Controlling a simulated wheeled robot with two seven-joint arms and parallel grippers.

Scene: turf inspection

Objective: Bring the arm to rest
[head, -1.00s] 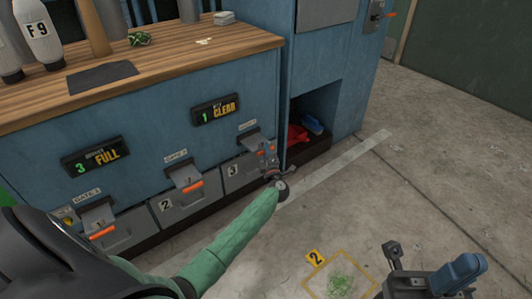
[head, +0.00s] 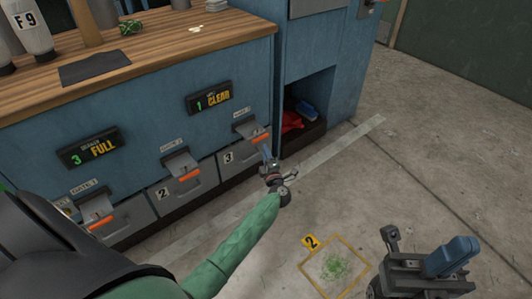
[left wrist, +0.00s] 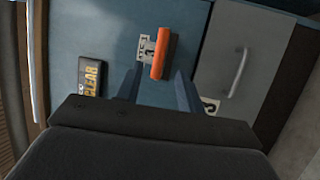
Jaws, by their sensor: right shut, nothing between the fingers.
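My left arm, in a green sleeve, reaches across the head view. My left gripper (head: 267,153) is open and empty, just in front of the gate above drawer 3. In the left wrist view the two fingers (left wrist: 158,90) stand apart, with the orange gate handle (left wrist: 163,55) seen beyond and between them. That handle also shows in the head view (head: 261,139); touching or apart is hard to tell, but nothing is gripped. My right gripper (head: 462,252) is at the lower right of the head view, its blue fingers shut together and empty, above the floor.
The blue cabinet (head: 110,125) with a wooden top stands at the left. Displays read "3 FULL" (head: 88,152) and "1 CLEAR" (head: 209,98). An open bay (head: 310,95) holds red and blue items. A yellow frame marked 2 (head: 335,267) surrounds grass on the otherwise open floor.

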